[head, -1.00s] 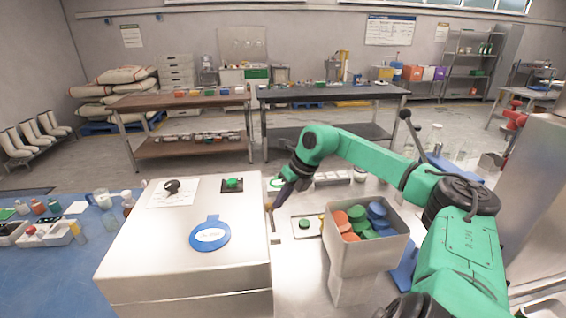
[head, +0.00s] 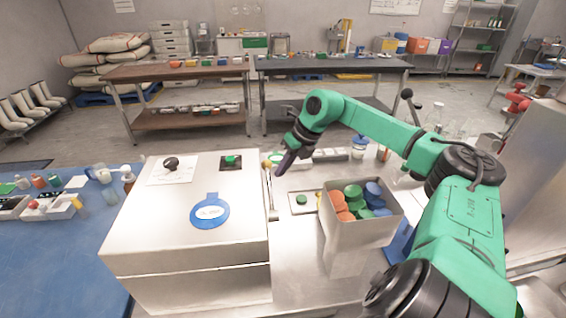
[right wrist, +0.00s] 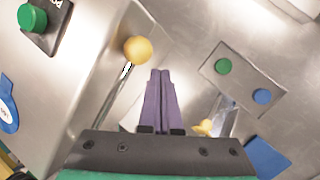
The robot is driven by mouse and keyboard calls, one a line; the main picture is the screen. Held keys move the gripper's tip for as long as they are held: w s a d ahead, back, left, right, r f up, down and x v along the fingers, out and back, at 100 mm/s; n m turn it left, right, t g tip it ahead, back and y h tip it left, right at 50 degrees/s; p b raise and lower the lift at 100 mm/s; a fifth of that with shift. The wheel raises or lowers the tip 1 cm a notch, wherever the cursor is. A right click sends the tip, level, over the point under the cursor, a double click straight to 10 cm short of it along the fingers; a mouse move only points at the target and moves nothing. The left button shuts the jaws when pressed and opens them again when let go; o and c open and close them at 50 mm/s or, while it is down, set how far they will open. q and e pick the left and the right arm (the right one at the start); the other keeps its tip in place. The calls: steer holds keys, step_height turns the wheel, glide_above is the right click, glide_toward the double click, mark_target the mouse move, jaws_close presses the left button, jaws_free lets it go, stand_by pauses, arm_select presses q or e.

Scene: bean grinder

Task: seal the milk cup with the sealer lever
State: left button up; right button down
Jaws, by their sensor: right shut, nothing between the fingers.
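A metal lever with a yellow ball knob (head: 266,164) stands at the right side of the big steel box (head: 150,240). The knob also shows in the right wrist view (right wrist: 137,50), on a thin shiny rod. My right gripper (head: 280,173), with purple fingers, is just right of the lever, pointing down. In the right wrist view its fingers (right wrist: 160,73) are together and empty, apart from the knob. I cannot make out the milk cup for certain. My left gripper is not in view.
A steel bin (head: 350,232) of orange, green and blue lids stands right of the box. A small plate with a green button (head: 301,199) lies between them. The box top carries a green button (head: 232,160), a black knob (head: 171,163) and a blue round tag (head: 210,211).

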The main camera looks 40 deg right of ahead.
steer(key=s+d+r+p, duration=0.2)
steer(key=d+r+p, duration=0.1)
steer(key=r, duration=0.6)
steer(key=shift+d+r, duration=0.35)
steer(key=shift+d, duration=0.35)
steer(key=shift+w, duration=0.15)
